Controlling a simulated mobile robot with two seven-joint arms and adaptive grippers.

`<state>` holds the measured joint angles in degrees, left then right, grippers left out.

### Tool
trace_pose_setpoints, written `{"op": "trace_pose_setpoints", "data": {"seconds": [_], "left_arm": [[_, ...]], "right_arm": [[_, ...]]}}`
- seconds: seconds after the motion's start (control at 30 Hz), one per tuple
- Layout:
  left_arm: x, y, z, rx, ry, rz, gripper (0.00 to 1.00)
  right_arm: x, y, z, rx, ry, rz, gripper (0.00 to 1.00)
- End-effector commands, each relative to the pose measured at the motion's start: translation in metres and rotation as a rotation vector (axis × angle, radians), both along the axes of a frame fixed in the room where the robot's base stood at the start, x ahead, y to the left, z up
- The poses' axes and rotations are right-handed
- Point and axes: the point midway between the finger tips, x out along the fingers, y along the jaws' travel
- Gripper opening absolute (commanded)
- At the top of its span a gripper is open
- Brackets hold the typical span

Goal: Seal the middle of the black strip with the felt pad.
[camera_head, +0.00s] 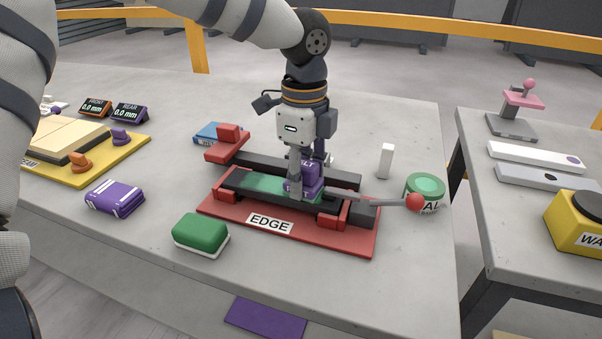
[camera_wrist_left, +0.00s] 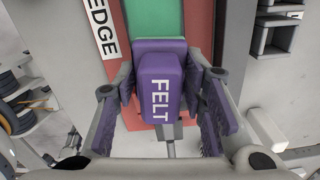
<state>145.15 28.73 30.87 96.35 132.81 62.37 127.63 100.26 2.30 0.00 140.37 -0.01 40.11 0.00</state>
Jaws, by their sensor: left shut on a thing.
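The black strip (camera_head: 327,205) lies in the red EDGE fixture (camera_head: 238,212), with a green stretch (camera_head: 262,187) along its left and middle part. My left gripper (camera_head: 305,188) is over the strip, right of its middle, pointing down. It is shut on the purple felt pad (camera_head: 309,170), whose FELT label shows in the left wrist view (camera_wrist_left: 160,90). The pad is at or just above the strip; contact is not clear. The green stretch (camera_wrist_left: 157,18) runs beyond the pad in the wrist view. The fingers hide part of the strip. My right gripper is not in view.
A red-knobbed lever (camera_head: 415,202) sticks out right of the fixture, near a green tin (camera_head: 425,186) and a white block (camera_head: 386,160). A green-and-white block (camera_head: 201,233) and a purple block (camera_head: 115,198) lie to the left. The front right of the slab is clear.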

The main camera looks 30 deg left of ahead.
Motion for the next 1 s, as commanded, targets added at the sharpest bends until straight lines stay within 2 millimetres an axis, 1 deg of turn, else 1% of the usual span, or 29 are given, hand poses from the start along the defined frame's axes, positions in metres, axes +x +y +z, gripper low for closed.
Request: {"op": "trace_pose_setpoints", "data": {"seconds": [0.2,0.37,0.6,0.77,1.0], "left_arm": [[-0.004,0.023,-0.001,0.003,0.005,0.001,0.07],[-0.006,0.030,-0.001,0.003,0.005,0.001,0.07],[-0.009,0.052,0.002,0.002,0.003,0.002,0.07],[-0.011,0.058,0.002,0.002,0.003,0.000,0.07],[-0.015,0.081,0.000,0.001,0.002,0.002,0.07]], "right_arm": [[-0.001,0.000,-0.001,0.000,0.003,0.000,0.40],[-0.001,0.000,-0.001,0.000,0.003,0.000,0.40],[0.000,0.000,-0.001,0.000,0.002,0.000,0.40],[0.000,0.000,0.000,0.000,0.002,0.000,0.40],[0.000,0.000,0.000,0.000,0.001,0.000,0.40]]}}
